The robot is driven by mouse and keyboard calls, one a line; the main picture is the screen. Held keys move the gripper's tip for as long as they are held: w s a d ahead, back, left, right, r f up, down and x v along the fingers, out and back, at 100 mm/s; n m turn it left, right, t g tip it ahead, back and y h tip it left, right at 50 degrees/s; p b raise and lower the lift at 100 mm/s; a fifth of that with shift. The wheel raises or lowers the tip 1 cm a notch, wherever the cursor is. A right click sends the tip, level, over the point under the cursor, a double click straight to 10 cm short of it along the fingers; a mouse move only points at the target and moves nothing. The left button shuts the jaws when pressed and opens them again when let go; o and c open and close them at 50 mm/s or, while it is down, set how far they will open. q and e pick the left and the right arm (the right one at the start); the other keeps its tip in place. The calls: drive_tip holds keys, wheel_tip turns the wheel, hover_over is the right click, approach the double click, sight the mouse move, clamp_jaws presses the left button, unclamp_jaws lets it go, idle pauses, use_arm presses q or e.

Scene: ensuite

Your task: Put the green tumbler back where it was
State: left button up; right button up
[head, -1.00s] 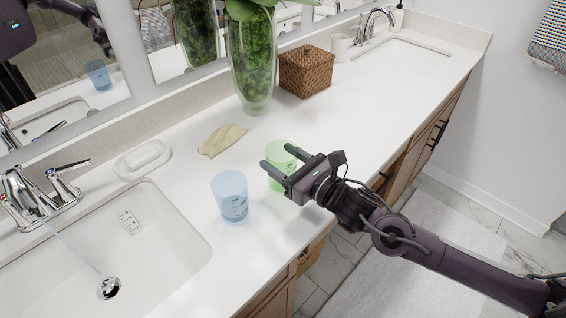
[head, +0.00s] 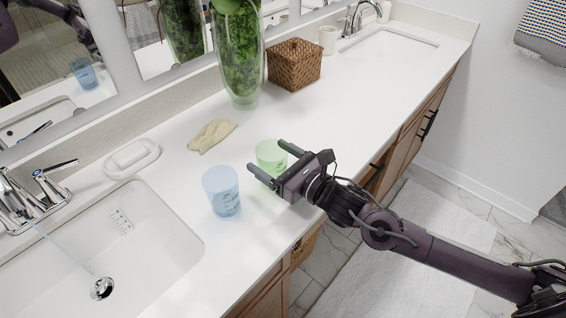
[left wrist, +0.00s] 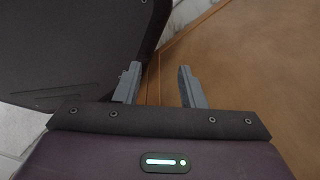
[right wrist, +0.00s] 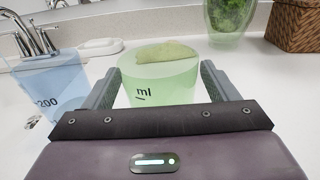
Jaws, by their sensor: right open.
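The green tumbler (head: 268,153) stands upright on the white counter, to the right of a blue tumbler (head: 222,190). My right gripper (head: 266,155) is open, its fingers on either side of the green tumbler. In the right wrist view the green tumbler (right wrist: 160,88) shows between the spread fingers, and the blue tumbler (right wrist: 52,88) is outside the left finger. The green tumbler's lower part is partly hidden by the gripper. My left gripper (left wrist: 158,75) is open and empty, over a brown wooden surface.
A beige cloth (head: 212,135) lies behind the tumblers. A glass vase (head: 238,60) and a wicker box (head: 294,64) stand along the back. A soap dish (head: 131,158) and a sink (head: 120,240) are at left.

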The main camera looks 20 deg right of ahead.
drive_tip(key=shift+s+d, duration=0.15)
drive_tip(key=shift+s, duration=0.05)
drive_tip(key=b+v, duration=0.1)
drive_tip(key=v, duration=0.9)
drive_tip(key=shift+s+d+r, duration=0.2)
drive_tip(key=shift+s+d, duration=0.2)
drive_tip(key=shift+s, duration=0.25)
